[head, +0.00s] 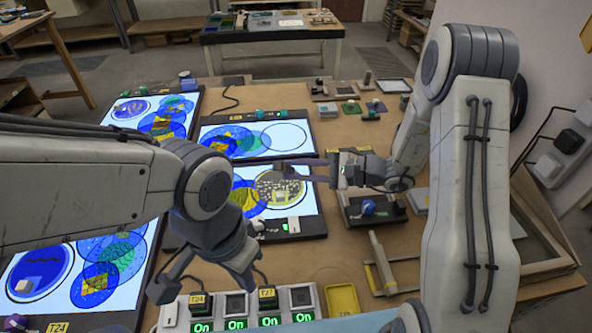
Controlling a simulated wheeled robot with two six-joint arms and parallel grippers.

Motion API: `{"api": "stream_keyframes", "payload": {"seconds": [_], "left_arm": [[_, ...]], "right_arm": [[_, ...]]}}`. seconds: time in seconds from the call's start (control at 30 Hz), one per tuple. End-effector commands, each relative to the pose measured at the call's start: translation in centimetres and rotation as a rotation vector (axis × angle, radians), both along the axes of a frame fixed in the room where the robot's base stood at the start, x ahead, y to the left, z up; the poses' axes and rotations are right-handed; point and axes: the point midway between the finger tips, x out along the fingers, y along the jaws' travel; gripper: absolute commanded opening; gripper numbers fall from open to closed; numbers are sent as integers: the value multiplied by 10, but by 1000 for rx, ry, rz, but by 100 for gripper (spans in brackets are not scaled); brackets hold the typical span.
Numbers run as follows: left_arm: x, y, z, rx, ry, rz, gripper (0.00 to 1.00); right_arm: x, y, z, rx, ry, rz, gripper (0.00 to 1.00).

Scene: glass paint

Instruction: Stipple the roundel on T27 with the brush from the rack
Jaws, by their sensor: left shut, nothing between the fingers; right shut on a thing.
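My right gripper (322,168) is shut on a slim dark thing, seemingly the brush (296,162), whose end points left above a lit panel in the middle. On that panel (308,203) is a round disc with a speckled yellow-grey pattern, the roundel (280,190), with a blue and yellow disc overlapping at its left. Whether the brush touches the roundel I cannot tell. A T27 label (267,293) shows on the switch box; the panel's own label is not readable.
The switch box (240,306) shows several green "On" lights. Other lit panels with blue discs stand left (88,311) and behind (299,133). A yellow tray (342,298), a pale cylinder (381,262) and a dark tray (352,215) lie at right.

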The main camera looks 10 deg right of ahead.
Motion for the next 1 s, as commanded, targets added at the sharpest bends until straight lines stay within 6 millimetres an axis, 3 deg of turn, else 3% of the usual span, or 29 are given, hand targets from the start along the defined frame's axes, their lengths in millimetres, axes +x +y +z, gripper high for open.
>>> {"api": "stream_keyframes", "payload": {"seconds": [0.1, 0.47, 1.0], "left_arm": [[0, 0, 7, 0, 0, 0, 0], [0, 0, 6, 0, 0, 0, 0], [0, 0, -4, 0, 0, 0, 0]], "right_arm": [[0, 0, 10, 0, -1, 1, 0], [0, 1, 9, 2, -2, 1, 0], [18, 46, 9, 1, -3, 3, 0]]}}
